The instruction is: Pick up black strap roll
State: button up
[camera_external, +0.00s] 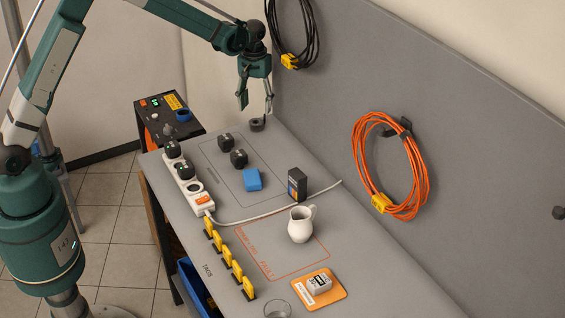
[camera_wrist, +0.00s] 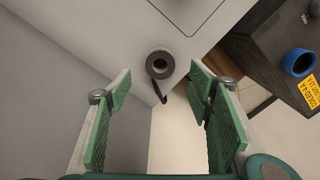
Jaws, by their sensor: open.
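The black strap roll (camera_external: 257,124) lies at the far end of the grey table, near the wall panel. Nothing is between the pads.
Black plugs (camera_external: 239,158), a blue block (camera_external: 252,180) and a power strip (camera_external: 188,180) are on the table nearby. A dark unit with a blue roll (camera_wrist: 298,62) stands beyond the table's end. A black cable coil (camera_external: 292,35) hangs on the wall panel close to my arm.

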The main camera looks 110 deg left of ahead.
aim_at(256, 122)
jog(key=shift+f, duration=1)
jog(key=shift+f, duration=0.15)
jog(key=shift+f, duration=2.45)
jog(key=c, duration=0.9)
